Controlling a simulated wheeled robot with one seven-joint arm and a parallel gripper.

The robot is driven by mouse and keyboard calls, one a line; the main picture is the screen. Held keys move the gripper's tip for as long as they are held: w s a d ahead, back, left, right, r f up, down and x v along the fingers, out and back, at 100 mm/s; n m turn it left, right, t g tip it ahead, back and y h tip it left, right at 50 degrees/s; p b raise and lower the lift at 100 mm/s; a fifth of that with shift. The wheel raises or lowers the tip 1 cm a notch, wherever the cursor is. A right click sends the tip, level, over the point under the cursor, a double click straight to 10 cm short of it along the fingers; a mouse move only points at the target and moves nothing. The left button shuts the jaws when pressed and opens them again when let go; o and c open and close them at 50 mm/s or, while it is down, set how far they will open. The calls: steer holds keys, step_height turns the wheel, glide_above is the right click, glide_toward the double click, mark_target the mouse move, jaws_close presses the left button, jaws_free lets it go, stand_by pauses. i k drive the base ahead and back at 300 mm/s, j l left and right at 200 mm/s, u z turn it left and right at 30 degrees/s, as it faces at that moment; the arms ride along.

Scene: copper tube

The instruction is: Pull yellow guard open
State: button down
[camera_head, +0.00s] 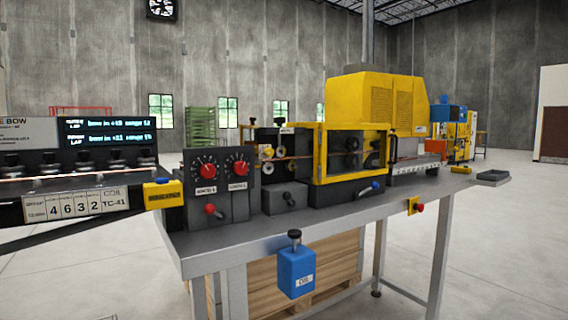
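The yellow guard (318,154) is a box-like frame with clear panels, standing on the machine bench in the middle of the view. Rollers and dark parts show through its panels. It looks closed over them. A blue-tipped lever (374,186) sits low at its right front. A copper tube (296,157) runs level along the line and into the guard. My gripper is not in view.
A control box with red knobs (222,182) stands left of the guard. A yellow housing (374,102) rises behind. A red emergency button (418,207) is on the front edge. The floor in front at right is clear.

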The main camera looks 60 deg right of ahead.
mark_target(322, 133)
steer(key=k+l, duration=0.15)
steer(key=l, duration=0.25)
steer(key=k+l, duration=0.15)
steer(key=l, duration=0.25)
steer(key=k+l, duration=0.1)
steer(key=l, duration=0.25)
steer(key=k+l+z, duration=0.1)
steer(key=l, duration=0.3)
steer(key=k, duration=0.05)
